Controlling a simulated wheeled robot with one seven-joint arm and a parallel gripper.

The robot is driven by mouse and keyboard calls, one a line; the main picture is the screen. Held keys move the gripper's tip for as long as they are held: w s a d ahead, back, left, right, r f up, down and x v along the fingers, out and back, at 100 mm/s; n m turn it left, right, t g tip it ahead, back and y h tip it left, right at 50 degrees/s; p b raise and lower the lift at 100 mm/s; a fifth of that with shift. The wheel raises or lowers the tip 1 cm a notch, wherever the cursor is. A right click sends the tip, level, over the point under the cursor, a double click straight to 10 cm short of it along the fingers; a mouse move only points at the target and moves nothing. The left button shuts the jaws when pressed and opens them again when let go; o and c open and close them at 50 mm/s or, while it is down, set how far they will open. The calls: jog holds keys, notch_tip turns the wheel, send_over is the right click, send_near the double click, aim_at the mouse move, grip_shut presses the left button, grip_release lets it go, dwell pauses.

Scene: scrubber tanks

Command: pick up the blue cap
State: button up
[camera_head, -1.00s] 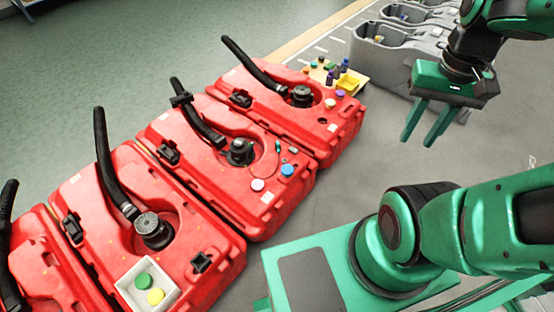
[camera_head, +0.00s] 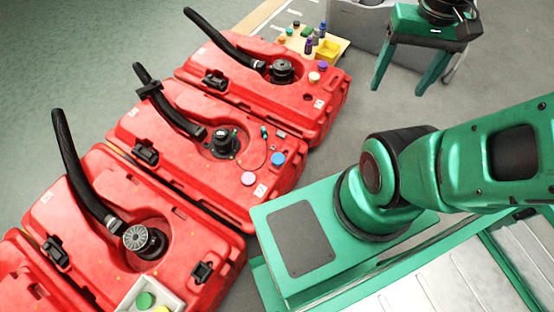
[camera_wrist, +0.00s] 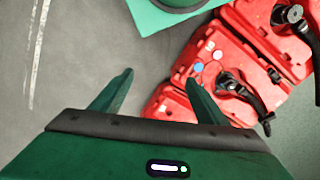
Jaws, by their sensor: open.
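The blue cap (camera_head: 278,159) lies on top of the middle red tank (camera_head: 190,178), near its right end. A pink cap (camera_head: 248,179) lies beside it, to the left and nearer. In the wrist view, the blue cap (camera_wrist: 199,67) shows just above the right finger's tip, with the pink cap (camera_wrist: 218,54) next to it. My gripper (camera_head: 397,91) is open and empty, in the air over the grey floor, right of the far tank. It is well apart from the blue cap. The wrist view shows its two spread fingers (camera_wrist: 159,78).
Black hoses rise from the red tanks. The far tank (camera_head: 310,110) carries purple and pale caps. A yellow tray (camera_head: 328,48) with small bottles stands behind it. A white box with green and yellow caps (camera_head: 145,300) sits on the near tank. Grey floor lies below my gripper.

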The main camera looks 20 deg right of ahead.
jog(key=w+a+f+n+h, duration=0.1)
jog(key=w+a+f+n, duration=0.1)
jog(key=w+f+n, duration=0.75)
jog(key=w+a+f+n, duration=0.2)
jog(key=w+f+n, duration=0.4)
jog(key=w+f, duration=0.55)
jog(key=n+y, duration=0.1)
jog(key=n, duration=1.3)
send_over(279, 158)
notch_tip(279, 158, down, 28)
jog(key=shift+m, duration=0.25)
jog(key=shift+w+f, duration=0.2)
jog(key=shift+f, duration=5)
jog(key=c, duration=1.1)
